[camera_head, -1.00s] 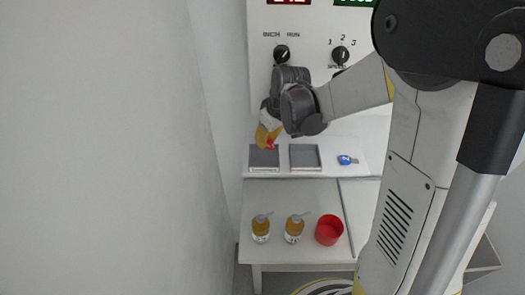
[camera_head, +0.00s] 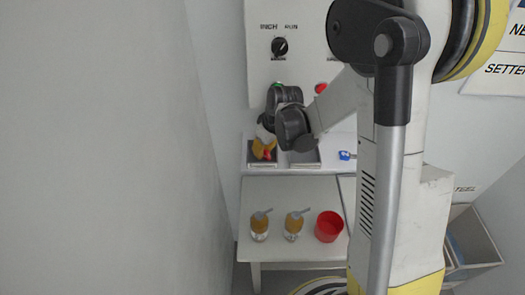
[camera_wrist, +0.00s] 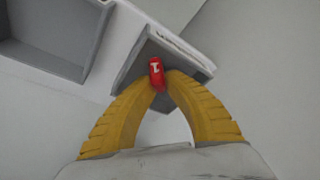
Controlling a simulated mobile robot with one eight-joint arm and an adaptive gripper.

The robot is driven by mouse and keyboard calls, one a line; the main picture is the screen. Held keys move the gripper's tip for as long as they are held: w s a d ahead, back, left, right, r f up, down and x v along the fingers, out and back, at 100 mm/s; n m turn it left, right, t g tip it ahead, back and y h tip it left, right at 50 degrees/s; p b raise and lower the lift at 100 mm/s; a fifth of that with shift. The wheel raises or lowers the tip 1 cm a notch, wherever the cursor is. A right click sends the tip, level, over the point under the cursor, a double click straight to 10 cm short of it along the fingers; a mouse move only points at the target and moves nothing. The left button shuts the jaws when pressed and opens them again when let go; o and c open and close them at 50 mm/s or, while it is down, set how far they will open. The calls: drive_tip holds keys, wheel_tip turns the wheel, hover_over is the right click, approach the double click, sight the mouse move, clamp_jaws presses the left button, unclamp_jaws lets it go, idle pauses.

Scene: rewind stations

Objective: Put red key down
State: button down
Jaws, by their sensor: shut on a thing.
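A red key (camera_wrist: 156,73) with a pale mark on it is held between the yellow fingertips of my gripper (camera_wrist: 160,82) in the wrist view. In the head view my gripper (camera_head: 263,150) is low over the left grey tray (camera_head: 262,163), and a bit of the red key (camera_head: 267,154) shows at its tips. The left tray also shows behind the key in the wrist view (camera_wrist: 185,62). I cannot tell whether the key touches the tray floor. A blue key (camera_head: 346,155) lies on the white ledge to the right.
A second grey tray (camera_head: 304,158) stands beside the left one, partly behind my arm. Two amber bottles (camera_head: 259,226) and a red cup (camera_head: 329,226) stand on the lower table (camera_head: 300,192). A panel with knobs (camera_head: 280,47) rises behind. A grey wall is close on the left.

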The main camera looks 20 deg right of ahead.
sight(270, 160)
drive_tip(key=c, duration=1.5)
unclamp_jaws()
drive_tip(key=shift+c, duration=0.2)
drive_tip(key=shift+r+p, duration=0.35)
drive_tip(key=shift+p, duration=0.1)
drive_tip(key=p+v, duration=0.2)
drive_tip(key=v, duration=1)
drive_tip(key=s+a+r+m+t, duration=0.1)
drive_tip(key=s+r, duration=0.3)
drive_tip(key=s, duration=0.4)
drive_tip(key=s+r+m+t+h, duration=0.1)
drive_tip(key=s+r+m+t, duration=0.2)
drive_tip(key=s, duration=0.6)
drive_tip(key=shift+a+r+m+h, duration=0.3)
drive_tip(key=shift+a+r+m, duration=0.1)
drive_tip(key=shift+r+m, duration=0.4)
